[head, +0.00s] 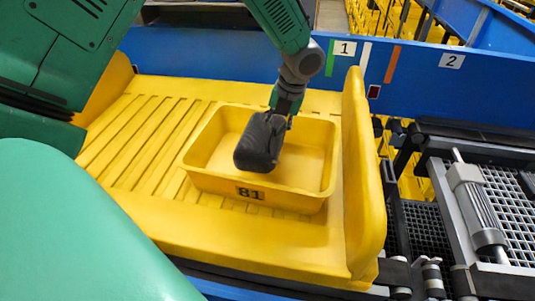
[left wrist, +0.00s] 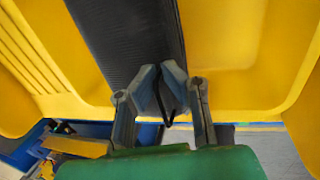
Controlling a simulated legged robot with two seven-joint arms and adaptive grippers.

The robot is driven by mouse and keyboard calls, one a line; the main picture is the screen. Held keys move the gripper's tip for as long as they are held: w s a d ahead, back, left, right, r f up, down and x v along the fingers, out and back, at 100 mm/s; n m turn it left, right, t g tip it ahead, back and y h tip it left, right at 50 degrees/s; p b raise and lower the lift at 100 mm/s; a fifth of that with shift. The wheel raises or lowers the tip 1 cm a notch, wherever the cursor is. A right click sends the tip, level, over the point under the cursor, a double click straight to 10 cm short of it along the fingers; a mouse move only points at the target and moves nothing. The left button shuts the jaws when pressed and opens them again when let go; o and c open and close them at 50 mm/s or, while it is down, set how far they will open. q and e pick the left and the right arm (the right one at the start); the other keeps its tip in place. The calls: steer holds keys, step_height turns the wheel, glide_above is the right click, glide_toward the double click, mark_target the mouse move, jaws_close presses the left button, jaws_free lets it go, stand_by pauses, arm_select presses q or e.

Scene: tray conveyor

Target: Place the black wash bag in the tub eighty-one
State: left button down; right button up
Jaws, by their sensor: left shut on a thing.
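The black wash bag (head: 258,145) hangs within the outline of the yellow tub (head: 215,183) marked 81. Its lower end overlaps the tub's floor in the head view, and I cannot tell whether it touches. My left gripper (head: 284,108) comes from above and is shut on the bag's upper end. In the left wrist view the fingers (left wrist: 160,88) pinch near the edge of the dark ribbed bag (left wrist: 125,38), with a thin black loop between them. The tub's yellow wall (left wrist: 235,95) lies around it. My right gripper is in neither view.
The tub sits on a ribbed yellow tray (head: 135,130) with a tall raised edge (head: 362,190) at its right. Behind runs a blue rail (head: 420,85) with labels 1 and 2. Conveyor rollers and grating (head: 500,190) are at the right.

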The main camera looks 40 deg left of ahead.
mark_target(280, 144)
arm_select(q)
steer(key=shift+w+a+r+y+p, duration=0.1)
steer(key=shift+a+r+y+p, duration=0.2)
steer(key=shift+p, duration=0.45)
steer(key=shift+d+f, duration=0.15)
steer(key=shift+f, duration=0.15)
steer(key=f, duration=0.2)
steer(key=d+f, duration=0.1)
steer(key=f, duration=0.2)
steer(key=shift+d+f, duration=0.15)
steer(key=shift+d, duration=0.05)
steer(key=x, duration=0.4)
steer(key=shift+w+a+f+p, duration=0.1)
steer(key=shift+a+f+p, duration=0.05)
steer(key=shift+f+p, duration=0.2)
steer(key=shift+d+r, duration=0.1)
steer(key=shift+d, duration=0.4)
steer(key=c, duration=1.7)
jaws_free()
steer(key=shift+a, duration=0.15)
steer(key=shift+a, duration=0.1)
